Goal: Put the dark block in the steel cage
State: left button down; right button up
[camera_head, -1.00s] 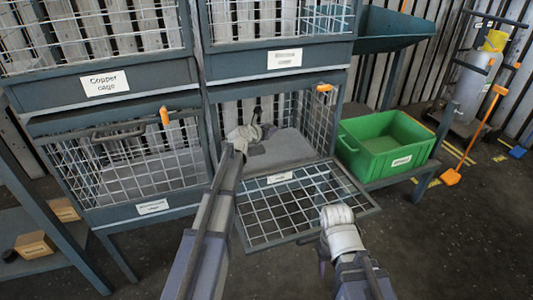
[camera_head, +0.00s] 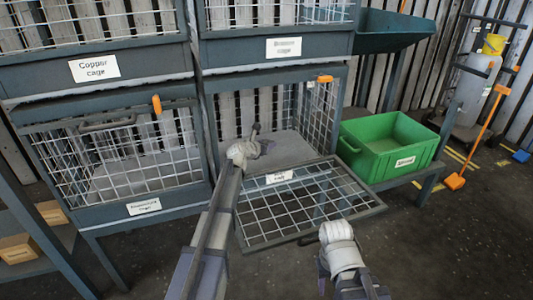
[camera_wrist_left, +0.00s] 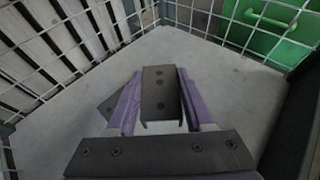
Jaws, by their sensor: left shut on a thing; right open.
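The lower middle cage (camera_head: 333,115) has its mesh door folded down and open at the front; its label is too blurred to read. My left gripper (camera_head: 262,142) is inside this cage, above its grey floor (camera_head: 290,143). In the left wrist view, the left gripper (camera_wrist_left: 160,95) is shut on a dark block (camera_wrist_left: 158,78) with several holes in its face. Whether the block touches the floor is not clear. My right gripper (camera_head: 323,272) is low in front of the open door, open and away from the block; its fingertips are hard to make out.
The lowered mesh door (camera_head: 300,205) spans the space before the opening. A green bin (camera_head: 388,150) stands right of the cage. A closed cage (camera_head: 120,165) is at left, with labelled cages above. An orange latch (camera_head: 325,79) sits at the opening's upper right. Dark floor is clear in front.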

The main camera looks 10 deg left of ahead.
aim_at(267, 160)
pick_arm(q)
jog(key=shift+f+b, duration=0.65)
jog(key=shift+f, duration=0.55)
pick_arm(e)
jog(key=shift+f, duration=1.15)
jog(key=shift+f, duration=0.1)
pick_arm(q)
jog(key=shift+f+b, duration=0.65)
pick_arm(e)
jog(key=shift+f, duration=0.55)
pick_arm(q)
jog(key=shift+c, duration=1.4)
grip_release()
jog(key=shift+r, duration=0.1)
pick_arm(e)
jog(key=shift+r, duration=0.1)
pick_arm(q)
jog(key=shift+r, duration=0.2)
jog(key=shift+s+a+r+p, duration=0.1)
jog(key=shift+s+r+p, duration=0.5)
jog(key=shift+r+p, duration=0.35)
jog(key=p+v, duration=0.3)
jog(key=v, duration=0.6)
jog(key=shift+s+f+p, duration=0.1)
jog(key=shift+s+p, duration=0.15)
jog(key=shift+p, duration=0.1)
jog(key=shift+s+a, duration=0.15)
jog(key=shift+s, duration=0.35)
pick_arm(e)
jog(key=shift+r, duration=2.85)
